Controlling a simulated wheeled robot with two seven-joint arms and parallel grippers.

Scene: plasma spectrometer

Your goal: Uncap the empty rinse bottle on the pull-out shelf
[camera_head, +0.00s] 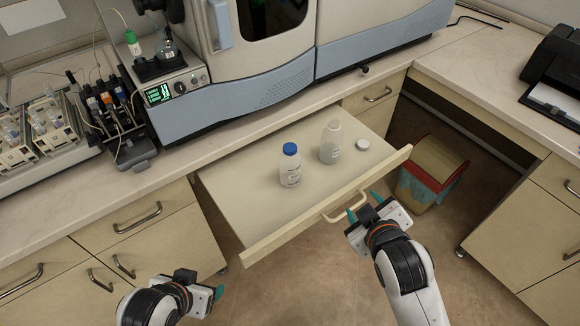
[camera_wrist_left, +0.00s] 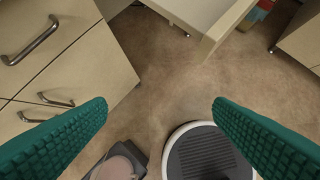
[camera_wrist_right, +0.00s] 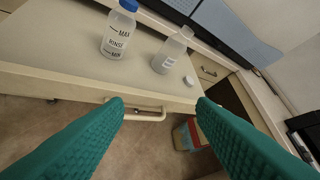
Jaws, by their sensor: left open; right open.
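The rinse bottle (camera_head: 290,168) stands upright on the pulled-out shelf (camera_head: 237,196) with its blue cap (camera_head: 290,149) on. In the right wrist view the bottle (camera_wrist_right: 118,36) is clear, marked MAX, RINSE and MIN; no liquid is evident. Another translucent bottle (camera_head: 330,143) stands to its right without a cap, beside a loose white cap (camera_head: 362,145). My right gripper (camera_head: 364,206) is open and empty, near the shelf's front handle (camera_head: 345,207) and apart from both bottles. My left gripper (camera_wrist_left: 159,104) is open and empty over the floor, left of the shelf.
The shelf is otherwise clear. The spectrometer (camera_head: 250,85) stands on the counter behind it. Left are a small unit with a green screen (camera_head: 159,94) and racks of vials (camera_head: 45,130). A red-rimmed waste bin (camera_head: 425,178) stands on the floor, right of the shelf.

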